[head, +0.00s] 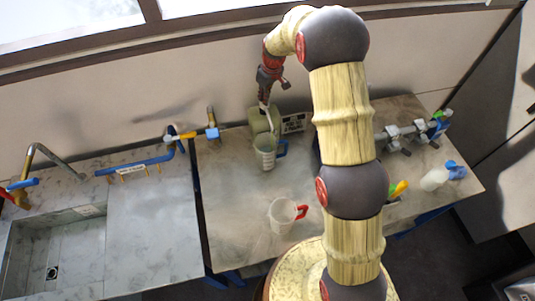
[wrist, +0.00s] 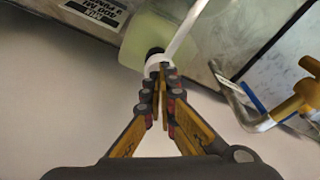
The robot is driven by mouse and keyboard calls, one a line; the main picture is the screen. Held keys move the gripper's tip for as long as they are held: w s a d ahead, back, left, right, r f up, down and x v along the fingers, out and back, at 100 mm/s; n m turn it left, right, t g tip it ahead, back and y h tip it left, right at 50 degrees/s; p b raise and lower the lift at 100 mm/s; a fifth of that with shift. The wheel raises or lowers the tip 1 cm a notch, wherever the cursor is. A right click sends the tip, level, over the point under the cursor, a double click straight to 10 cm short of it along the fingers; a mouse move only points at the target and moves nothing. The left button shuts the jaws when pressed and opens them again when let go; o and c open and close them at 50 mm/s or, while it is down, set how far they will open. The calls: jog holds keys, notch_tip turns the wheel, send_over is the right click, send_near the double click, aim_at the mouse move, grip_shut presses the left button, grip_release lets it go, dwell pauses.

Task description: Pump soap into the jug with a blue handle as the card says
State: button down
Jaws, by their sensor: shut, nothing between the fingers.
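A pale green soap bottle (head: 258,120) stands at the back of the table; in the wrist view its body (wrist: 150,38) shows with a black collar and a white pump head and spout (wrist: 186,30). The clear jug with a blue handle (head: 265,155) stands just in front of it, under the spout side. My gripper (head: 264,100) points down over the pump. In the wrist view the shut fingertips (wrist: 162,78) are at the pump head; I cannot tell whether they press it. The card (head: 294,122) stands right of the bottle; its print (wrist: 98,10) is upside down and cut off.
A jug with a red handle (head: 283,215) stands at the table's front. A sink (head: 55,255) is at left.

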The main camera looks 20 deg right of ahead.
jog(key=shift+f, duration=0.5)
jog(key=shift+r, duration=0.15)
jog(key=shift+r+p, duration=0.45)
jog(key=shift+r, duration=1.35)
jog(key=shift+f, duration=0.2)
